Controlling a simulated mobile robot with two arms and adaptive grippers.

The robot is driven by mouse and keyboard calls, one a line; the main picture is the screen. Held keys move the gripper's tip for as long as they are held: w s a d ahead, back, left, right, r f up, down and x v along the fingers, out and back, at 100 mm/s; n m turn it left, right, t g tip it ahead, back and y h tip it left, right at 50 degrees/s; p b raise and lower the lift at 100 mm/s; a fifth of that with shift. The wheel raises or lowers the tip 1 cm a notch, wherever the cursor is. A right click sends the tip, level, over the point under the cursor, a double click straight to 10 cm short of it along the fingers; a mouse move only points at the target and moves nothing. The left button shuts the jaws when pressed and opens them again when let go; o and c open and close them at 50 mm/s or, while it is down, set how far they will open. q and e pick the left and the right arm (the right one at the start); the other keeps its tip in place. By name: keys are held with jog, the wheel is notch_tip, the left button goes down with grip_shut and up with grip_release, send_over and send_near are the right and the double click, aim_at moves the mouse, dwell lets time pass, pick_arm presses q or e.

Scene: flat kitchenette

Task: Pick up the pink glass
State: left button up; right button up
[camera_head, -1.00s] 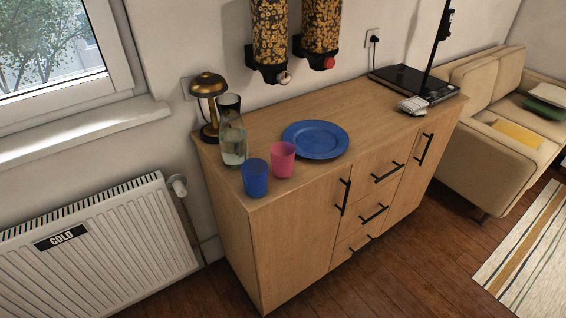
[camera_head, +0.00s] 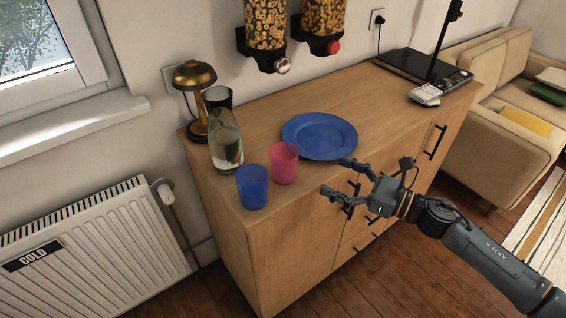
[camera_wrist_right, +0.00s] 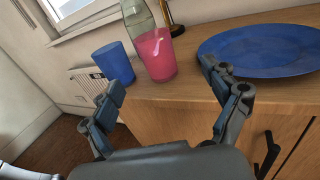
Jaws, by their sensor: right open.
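The pink glass (camera_head: 283,163) stands upright on the wooden cabinet top, near its front edge. A blue glass (camera_head: 252,187) stands to its left and a blue plate (camera_head: 320,136) lies to its right. My right gripper (camera_head: 334,177) is open and empty, in front of the cabinet and to the right of the pink glass, apart from it. In the right wrist view the pink glass (camera_wrist_right: 156,55) is beyond the gap between the open fingers (camera_wrist_right: 172,100). My left gripper is not in view.
A clear bottle (camera_head: 226,147) stands behind the glasses, beside a dark cup and a brass lamp (camera_head: 194,90). Cereal dispensers (camera_head: 266,30) hang on the wall above the cabinet (camera_head: 290,236). The cabinet top between plate and scale-like device (camera_head: 424,68) is mostly free.

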jog(key=p, duration=0.2)
send_near(273, 151)
jog(key=shift+w+a+f, duration=0.1)
jog(key=shift+w+a, duration=0.15)
jog(key=shift+w, duration=0.2)
jog(key=shift+w+a+f, duration=0.1)
jog(key=shift+w+a, duration=0.15)
jog(key=shift+w, duration=0.15)
jog(key=shift+w+a+r, duration=0.15)
jog(key=shift+a, duration=0.25)
jog(key=x, duration=0.2)
jog(key=p+x, duration=0.1)
jog(key=shift+a+r+p, duration=0.2)
jog(key=shift+a+p, duration=0.1)
jog(key=shift+a, duration=0.15)
jog(key=shift+w+a+f, duration=0.15)
jog(key=shift+w+a, duration=0.05)
jog(key=shift+a, duration=0.2)
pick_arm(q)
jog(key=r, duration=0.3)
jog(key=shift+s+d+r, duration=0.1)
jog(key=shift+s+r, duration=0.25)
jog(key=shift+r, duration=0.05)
pick_arm(e)
jog(key=shift+d, duration=0.1)
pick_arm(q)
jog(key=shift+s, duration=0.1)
pick_arm(e)
jog(key=c, duration=1.4)
